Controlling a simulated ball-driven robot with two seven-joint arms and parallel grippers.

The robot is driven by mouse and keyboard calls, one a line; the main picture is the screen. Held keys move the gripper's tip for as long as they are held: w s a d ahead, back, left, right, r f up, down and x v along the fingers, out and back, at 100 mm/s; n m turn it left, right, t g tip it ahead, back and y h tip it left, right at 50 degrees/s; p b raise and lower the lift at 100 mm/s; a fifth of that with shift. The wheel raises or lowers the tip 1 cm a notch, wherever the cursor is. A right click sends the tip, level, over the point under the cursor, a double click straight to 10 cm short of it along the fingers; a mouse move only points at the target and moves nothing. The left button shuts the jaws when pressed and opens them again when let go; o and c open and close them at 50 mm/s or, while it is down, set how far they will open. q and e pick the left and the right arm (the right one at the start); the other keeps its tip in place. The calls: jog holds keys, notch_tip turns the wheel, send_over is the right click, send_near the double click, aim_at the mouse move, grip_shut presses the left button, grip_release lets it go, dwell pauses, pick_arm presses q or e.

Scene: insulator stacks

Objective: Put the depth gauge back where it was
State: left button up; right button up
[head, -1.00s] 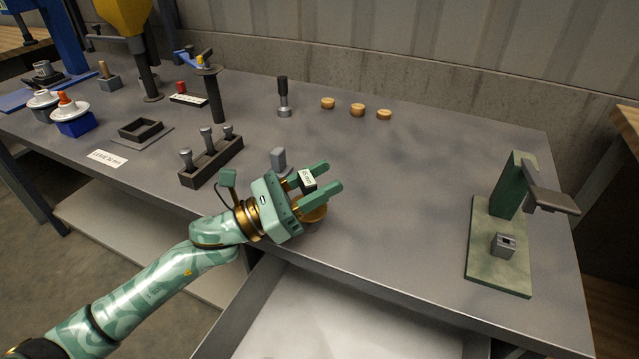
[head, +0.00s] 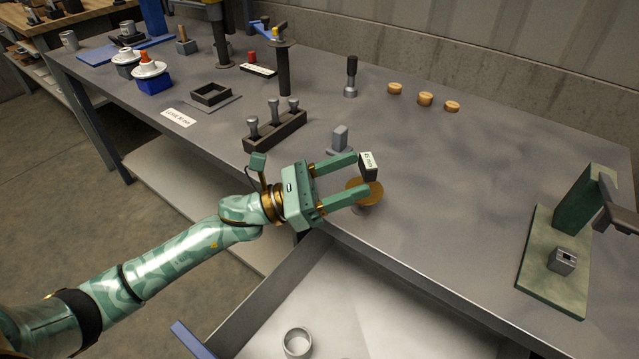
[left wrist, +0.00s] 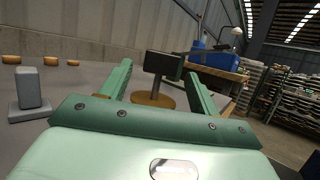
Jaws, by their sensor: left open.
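The depth gauge, as I take it, has a dark head with a white label (head: 369,161) above a round brass-coloured disc (head: 372,192). It stands near the table's front edge. In the left wrist view its dark head (left wrist: 163,66) sits on a thin stem over the brass disc (left wrist: 153,101), upright. My left gripper (head: 358,176) is open, with its fingertips around the near side of the gauge in the head view. In the left wrist view the gauge shows between and beyond the fingers (left wrist: 159,75). Whether a finger touches it I cannot tell.
A grey block on a base (head: 340,139) stands just behind the gauge. A dark rack with several pins (head: 284,131) is to the left. An open drawer (head: 390,310) below holds a metal ring (head: 297,342). A green stand (head: 552,262) is at right. The middle right tabletop is clear.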

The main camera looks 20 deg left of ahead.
pick_arm(q)
jog(key=v, duration=0.6)
jog(key=shift+a, duration=0.2)
